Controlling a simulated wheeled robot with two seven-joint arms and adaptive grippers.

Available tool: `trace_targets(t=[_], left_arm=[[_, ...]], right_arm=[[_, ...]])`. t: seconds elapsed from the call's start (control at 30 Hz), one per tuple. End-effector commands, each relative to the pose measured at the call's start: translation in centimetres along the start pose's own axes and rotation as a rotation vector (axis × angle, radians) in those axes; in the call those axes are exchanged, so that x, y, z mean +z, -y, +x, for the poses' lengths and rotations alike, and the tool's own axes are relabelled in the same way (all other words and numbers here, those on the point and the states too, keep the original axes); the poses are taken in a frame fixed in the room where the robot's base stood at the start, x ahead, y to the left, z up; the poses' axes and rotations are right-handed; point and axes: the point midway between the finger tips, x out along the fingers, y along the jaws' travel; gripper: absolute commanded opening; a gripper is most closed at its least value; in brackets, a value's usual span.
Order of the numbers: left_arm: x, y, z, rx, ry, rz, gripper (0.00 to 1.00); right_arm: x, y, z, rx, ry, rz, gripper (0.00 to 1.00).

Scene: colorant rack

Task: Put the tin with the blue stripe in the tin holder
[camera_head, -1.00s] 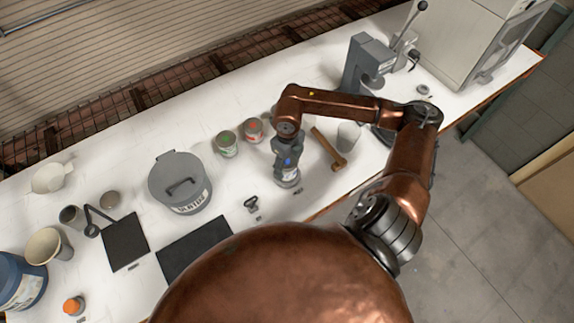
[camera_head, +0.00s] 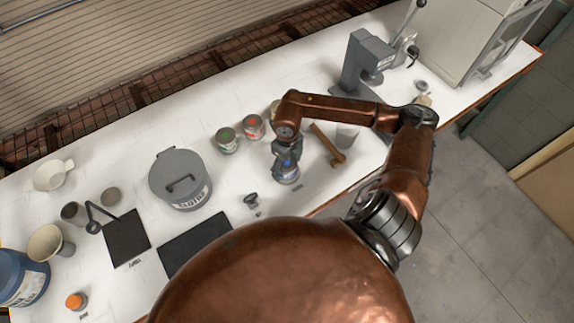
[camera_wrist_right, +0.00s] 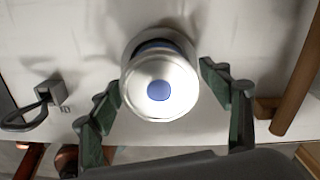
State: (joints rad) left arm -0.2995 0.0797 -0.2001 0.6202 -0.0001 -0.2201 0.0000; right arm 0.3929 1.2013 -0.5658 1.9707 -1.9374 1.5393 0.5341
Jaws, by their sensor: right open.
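The tin with the blue stripe (camera_head: 288,178) stands on the bench under my right gripper (camera_head: 287,158), which hides its top in the head view. In the right wrist view the tin (camera_wrist_right: 158,92) shows from above, with a blue dot on its silvery lid and a dark blue band behind. A wider pale grey rim shows beyond the band; I cannot tell whether it is the tin or something under it. My right gripper (camera_wrist_right: 160,80) is open, with a finger on either side of the tin and gaps between. I cannot pick out the tin holder with certainty. My left gripper is out of view.
Tins with green (camera_head: 227,140) and red (camera_head: 252,127) lid marks stand left of the gripper. A wooden-handled tool (camera_head: 328,145) and a pale cup (camera_head: 347,136) are close on its right. A lidded grey pot (camera_head: 180,180) stands left; a grey press (camera_head: 366,65) stands behind.

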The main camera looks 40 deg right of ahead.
Motion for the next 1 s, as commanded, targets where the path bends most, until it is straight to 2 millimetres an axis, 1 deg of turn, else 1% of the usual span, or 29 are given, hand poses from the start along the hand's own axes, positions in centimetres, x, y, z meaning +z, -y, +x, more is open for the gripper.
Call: trace_targets(t=[0.23,0.33,0.37,0.47,0.7,0.8,0.9,1.0], left_arm=[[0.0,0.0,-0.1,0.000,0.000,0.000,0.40],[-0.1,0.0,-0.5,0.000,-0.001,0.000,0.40],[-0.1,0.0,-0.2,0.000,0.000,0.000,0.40],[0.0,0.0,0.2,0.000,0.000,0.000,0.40],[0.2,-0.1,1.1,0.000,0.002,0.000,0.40],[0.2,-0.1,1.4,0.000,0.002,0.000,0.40],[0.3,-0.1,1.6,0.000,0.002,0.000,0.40],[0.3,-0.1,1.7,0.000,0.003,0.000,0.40]], right_arm=[[0.0,0.0,-0.1,0.000,0.000,0.000,0.71],[0.0,0.0,-0.5,0.000,0.000,0.000,0.71],[0.1,0.1,-0.8,-0.001,0.002,0.000,0.71],[0.1,0.1,-2.2,-0.003,0.004,-0.001,0.71],[0.1,0.1,-7.4,-0.004,0.005,-0.001,0.71],[0.1,0.1,-9.3,-0.002,0.004,-0.001,0.71],[0.1,0.0,-10.8,-0.002,0.003,0.000,0.71],[0.0,0.0,-11.7,-0.001,0.001,0.000,0.71]])
